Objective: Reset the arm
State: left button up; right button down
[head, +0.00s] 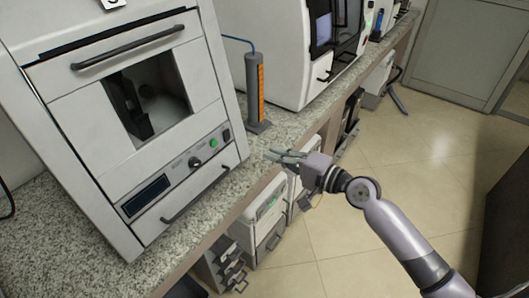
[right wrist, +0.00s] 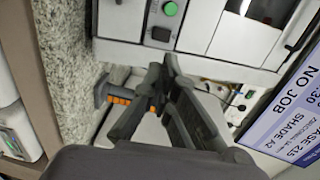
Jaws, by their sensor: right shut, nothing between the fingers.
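My right gripper (head: 270,155) is at the front edge of the granite counter in the head view, with its arm coming in from the lower right. Its fingers are together and hold nothing. In the right wrist view the dark fingers (right wrist: 160,82) point up toward the front of a white machine. My left gripper is not in the head view.
A white machine (head: 85,107) with a window and handles stands on the counter (head: 45,235) at left. A grey post (head: 253,90) with an orange strip stands beside it. Another white machine (head: 270,45) is further back. Open tiled floor (head: 420,165) lies at right.

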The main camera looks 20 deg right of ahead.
jog(key=shift+s+d, duration=0.1)
jog(key=shift+s, duration=0.05)
dwell(0.4)
jog(key=d+f+g+h, duration=0.1)
jog(key=d+f+h, duration=0.2)
jog(key=f, duration=0.8)
jog(key=d+f+g+h, duration=0.15)
jog(key=d+f, duration=0.25)
jog(key=f, duration=0.7)
jog(key=s+d+f+n+g+h, duration=0.1)
jog(key=s+f+n+h, duration=0.1)
jog(key=s+f, duration=0.5)
jog(key=s+d+f+n+g+h, duration=0.1)
jog(key=s+f, duration=0.1)
jog(key=f, duration=0.8)
jog(key=s+f+n+g+h, duration=0.2)
jog(key=s+f+n+g, duration=0.2)
jog(key=s+f, duration=1)
jog(key=s+a+f+n+g, duration=0.2)
jog(key=s+f+n, duration=0.1)
jog(key=s, duration=0.9)
jog(key=s+a+f+n+g, duration=0.2)
jog(key=s+f, duration=0.3)
jog(key=s, duration=0.7)
jog(key=shift+a+n, duration=0.45)
jog(key=shift+n, duration=0.15)
